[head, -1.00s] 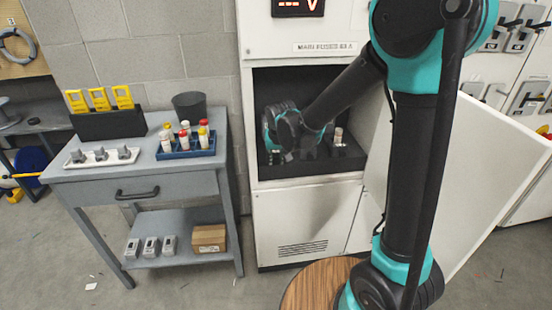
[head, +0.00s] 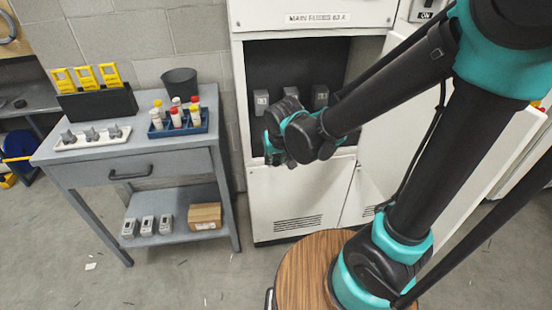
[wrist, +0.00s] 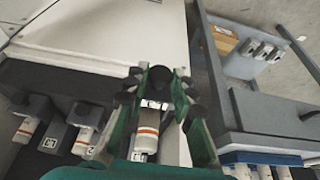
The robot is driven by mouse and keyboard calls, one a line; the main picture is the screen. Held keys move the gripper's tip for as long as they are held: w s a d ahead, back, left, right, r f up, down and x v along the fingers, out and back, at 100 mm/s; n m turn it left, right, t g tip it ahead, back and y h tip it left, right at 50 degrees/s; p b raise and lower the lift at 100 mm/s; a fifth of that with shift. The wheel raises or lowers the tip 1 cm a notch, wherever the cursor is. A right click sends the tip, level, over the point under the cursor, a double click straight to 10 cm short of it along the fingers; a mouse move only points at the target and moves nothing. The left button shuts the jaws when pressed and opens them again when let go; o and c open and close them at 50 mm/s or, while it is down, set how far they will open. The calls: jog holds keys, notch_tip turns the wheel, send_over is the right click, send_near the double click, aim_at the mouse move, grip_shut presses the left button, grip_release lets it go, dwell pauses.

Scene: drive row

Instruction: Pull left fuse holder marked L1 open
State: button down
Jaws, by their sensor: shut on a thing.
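The row of dark fuse holders stands in the open cabinet bay in the head view, with the left one (head: 261,102) at the left end, beside a middle one (head: 291,92) and a right one (head: 320,97). My gripper (head: 274,150) is low in front of the left holder. In the wrist view my gripper (wrist: 158,82) is shut on a part with a pale label, which I take for the left holder's handle. A white fuse with orange bands (wrist: 146,132) shows between the fingers. The contact is hidden in the head view, and the marking L1 is too small to read.
The white cabinet door (head: 490,165) stands open at right, behind my arm. The grey bench (head: 190,160) at left carries a blue rack (head: 180,128) of fuses, a dark cup (head: 180,82) and yellow tags (head: 87,77). Floor before the bench is clear.

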jog(key=c, duration=1.3)
grip_release()
jog(key=shift+r, duration=0.1)
jog(key=shift+v, duration=5.9)
jog(key=d+f+m, duration=0.1)
jog(key=d+f, duration=0.3)
jog(key=d, duration=0.3)
jog(key=s+d+f+m, duration=0.1)
jog(key=d+f, duration=0.3)
jog(key=d, duration=0.4)
jog(key=s+d+f+m+h, duration=0.1)
jog(key=d+f, duration=0.4)
jog(key=d, duration=0.3)
jog(key=shift+s+d+f, duration=0.1)
jog(key=shift+s+d, duration=0.05)
jog(key=shift+s, duration=0.05)
